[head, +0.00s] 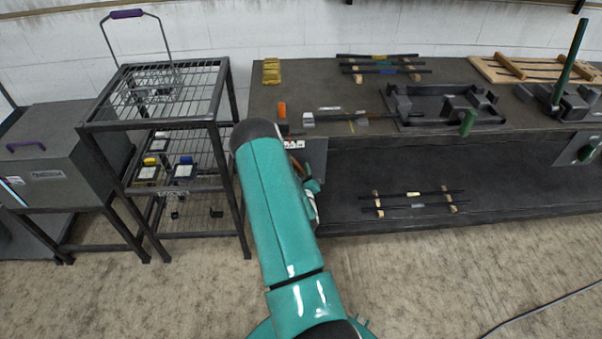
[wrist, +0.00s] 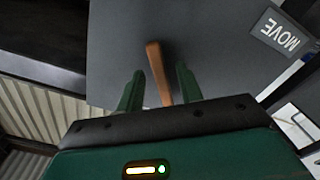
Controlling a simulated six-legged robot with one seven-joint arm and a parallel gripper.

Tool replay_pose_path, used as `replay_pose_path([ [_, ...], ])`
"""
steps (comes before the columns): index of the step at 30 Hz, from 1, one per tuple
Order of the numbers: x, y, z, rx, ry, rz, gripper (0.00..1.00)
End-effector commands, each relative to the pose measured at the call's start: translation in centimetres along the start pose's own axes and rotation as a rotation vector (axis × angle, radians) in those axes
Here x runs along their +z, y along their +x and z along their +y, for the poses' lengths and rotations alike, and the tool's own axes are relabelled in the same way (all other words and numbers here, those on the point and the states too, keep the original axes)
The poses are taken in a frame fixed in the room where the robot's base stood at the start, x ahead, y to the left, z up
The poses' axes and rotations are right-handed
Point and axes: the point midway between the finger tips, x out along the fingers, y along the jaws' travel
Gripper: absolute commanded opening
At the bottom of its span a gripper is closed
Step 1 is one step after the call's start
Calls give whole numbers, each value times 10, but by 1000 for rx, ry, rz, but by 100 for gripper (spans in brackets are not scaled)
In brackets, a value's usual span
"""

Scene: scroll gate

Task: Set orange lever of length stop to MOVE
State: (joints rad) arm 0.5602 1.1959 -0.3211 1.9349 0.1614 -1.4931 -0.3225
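In the wrist view the orange lever (wrist: 158,72) stands against a flat grey panel (wrist: 205,45), its far end near the middle of the picture. A MOVE label (wrist: 281,34) is on the panel at the upper right, turned nearly upside down. The lever points away from that label. My gripper (wrist: 157,78) is open, with one green finger on each side of the lever and a visible gap to each. The lever's lower end is hidden behind my gripper body. In the head view my own arm hides most of the gripper and the panel.
A dark bench (head: 450,150) runs along the wall, with an upright orange handle (head: 281,109) and a dark tray fixture (head: 440,105) on top. A wire rack (head: 165,150) stands left of my arm, beside a grey box (head: 60,150). The floor in front is clear except for a cable (head: 540,308).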

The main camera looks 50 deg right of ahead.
Motion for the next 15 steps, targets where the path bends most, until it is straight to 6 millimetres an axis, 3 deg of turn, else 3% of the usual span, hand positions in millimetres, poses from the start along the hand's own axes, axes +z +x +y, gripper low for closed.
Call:
replay_pose_path([
  [1, 0, 0, 0, 0, 0, 0, 28],
  [6, 0, 0, 0, 0, 0, 0, 0],
  [15, 0, 0, 0, 1, 9, 0, 0],
])
